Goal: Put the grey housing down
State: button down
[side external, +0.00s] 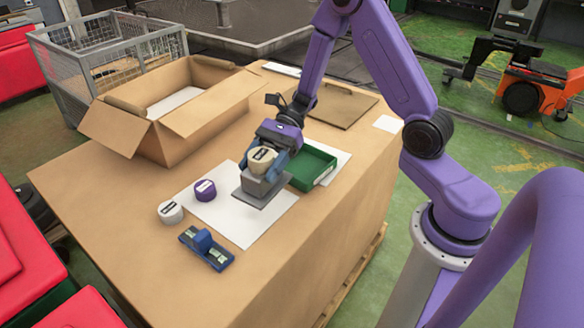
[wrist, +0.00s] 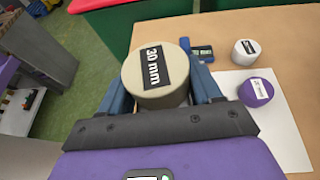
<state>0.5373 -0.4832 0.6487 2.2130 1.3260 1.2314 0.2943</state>
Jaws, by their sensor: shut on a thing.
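The grey housing (side external: 263,193), a block with a flat base plate, is at my gripper (side external: 265,172), over the white sheet (side external: 221,217). A beige cylinder (side external: 262,158) labelled "30 mm" sits upright above the housing, between the blue fingers. In the wrist view the cylinder (wrist: 156,75) fills the space between the fingers and hides the housing below. My gripper is shut on the housing. I cannot tell whether the base plate touches the sheet or hangs just above it.
A purple cylinder (side external: 205,190), a white cylinder (side external: 170,212) and a blue level-like tool (side external: 206,248) are to the left. A green tray (side external: 312,166) is close on the right. An open cardboard box (side external: 165,140) stands behind. The sheet's front is clear.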

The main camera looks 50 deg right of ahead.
jog(key=s+a+f+n+g+h, duration=0.2)
jog(key=s+n+g+h, duration=0.2)
jog(key=s+n+g, duration=0.7)
jog(key=s+d+n+h, duration=0.9)
jog(key=s+n+h, duration=0.15)
jog(key=h, duration=0.25)
jog(key=w+d+r+n+t+h, duration=0.6)
jog(key=w+d+n+t+h, duration=0.4)
jog(key=n, duration=0.3)
jog(key=t, duration=0.1)
send_over(305, 169)
notch_tip(305, 169, down, 10)
jog(key=shift+r, duration=0.15)
jog(key=shift+a+f, duration=0.1)
jog(key=shift+f, duration=1.35)
